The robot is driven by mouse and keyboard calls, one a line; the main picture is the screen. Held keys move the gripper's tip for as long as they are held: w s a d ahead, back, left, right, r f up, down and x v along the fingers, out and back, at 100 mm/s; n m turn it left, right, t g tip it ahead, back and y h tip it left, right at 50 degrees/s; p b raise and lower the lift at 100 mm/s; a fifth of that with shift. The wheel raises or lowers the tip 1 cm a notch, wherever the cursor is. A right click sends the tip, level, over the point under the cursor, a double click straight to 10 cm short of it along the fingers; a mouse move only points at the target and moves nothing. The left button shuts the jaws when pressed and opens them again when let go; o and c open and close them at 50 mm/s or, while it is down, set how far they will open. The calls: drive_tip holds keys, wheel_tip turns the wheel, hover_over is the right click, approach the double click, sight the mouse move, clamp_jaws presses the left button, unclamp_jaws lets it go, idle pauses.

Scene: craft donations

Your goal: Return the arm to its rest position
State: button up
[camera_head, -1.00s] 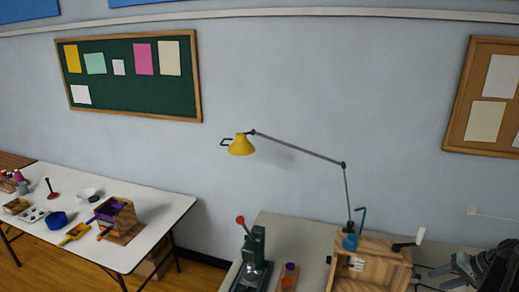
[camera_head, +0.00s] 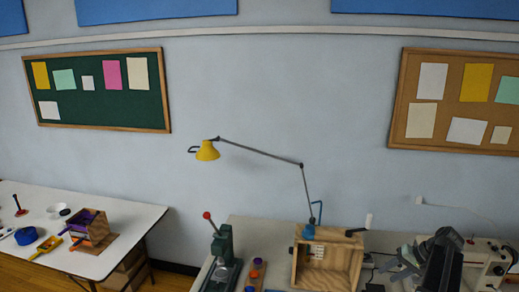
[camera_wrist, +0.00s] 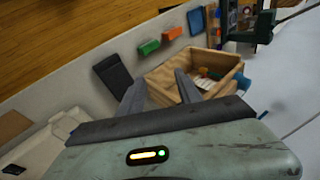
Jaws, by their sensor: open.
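My gripper (camera_wrist: 158,88) is open in the wrist view, with two grey fingers spread apart and no object seen between them. Its fingers point toward a wooden box (camera_wrist: 165,80) with a few small items inside. In the head view my gripper (camera_head: 402,262) and dark arm show at the lower right, above the workbench. The wooden box (camera_head: 312,278) stands to their left, with a crank on its right side. The lower part of my arm is cut off by the picture edge.
A green press (camera_head: 222,262) with a red knob stands left of the box. A yellow lamp (camera_head: 207,151) reaches over the bench. A pale sewing machine (camera_head: 482,256) stands right, behind my arm. A white table (camera_head: 130,222) with craft items stands far left.

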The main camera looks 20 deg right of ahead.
drive_tip(key=w+a+f+n+g+b, duration=0.15)
drive_tip(key=w+a, duration=0.35)
drive_tip(key=a, duration=0.5)
drive_tip(key=w+a+f+n+g+y, duration=0.1)
drive_tip(key=w+a+n, duration=0.3)
drive_tip(key=a, duration=0.7)
drive_tip(key=w+a+f+n+g+b, duration=0.1)
drive_tip(key=w+a+f, duration=0.1)
drive_tip(key=w+a, duration=0.65)
drive_tip(key=s+a+f+n+g+h+b, duration=0.1)
drive_tip(key=s+a+f, duration=0.1)
drive_tip(key=a, duration=0.8)
drive_tip(key=s+a+f+n+g+h+b, duration=0.1)
drive_tip(key=s+a+n, duration=0.1)
drive_tip(key=a, duration=0.9)
drive_tip(key=s+a+f+m+h, duration=0.1)
drive_tip(key=s+a+h, duration=0.1)
drive_tip(key=s, duration=0.3)
drive_tip(key=shift+s+f+h, duration=0.2)
drive_tip(key=shift+f+h, duration=0.15)
drive_tip(key=shift+h, duration=0.25)
drive_tip(key=shift+m, duration=0.25)
